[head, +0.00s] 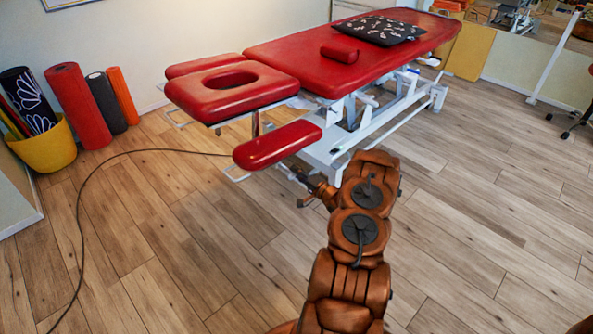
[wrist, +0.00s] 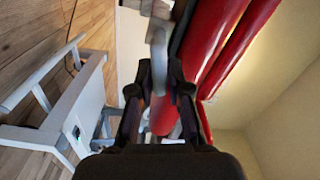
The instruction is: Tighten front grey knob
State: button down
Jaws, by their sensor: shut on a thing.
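A red treatment table (head: 355,58) on a white frame stands in the head view. My gripper (head: 296,172) reaches in low at its front, beside the red armrest pad (head: 277,145). In the wrist view my gripper (wrist: 160,72) has its two dark fingers on either side of a light grey piece, the front grey knob (wrist: 158,52), and is shut on it. The knob looks long and narrow from here; its far end blurs into the grey parts above. In the head view the knob is hidden by my gripper and the pad.
Red pads (wrist: 212,40) lie close on the right in the wrist view, the white frame (wrist: 75,110) on the left. A dark cable (head: 80,215) runs over the floor. A yellow basket (head: 45,148) and rolled mats (head: 78,105) stand at left.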

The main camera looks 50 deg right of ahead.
jog(key=shift+f+m, duration=0.15)
jog(key=shift+m, duration=0.7)
jog(key=shift+f+m, duration=0.15)
jog(key=shift+m, duration=0.7)
jog(key=c, duration=1.1)
grip_release()
jog(key=shift+c, duration=0.2)
jog(key=s, duration=1.2)
jog(key=shift+a, duration=0.15)
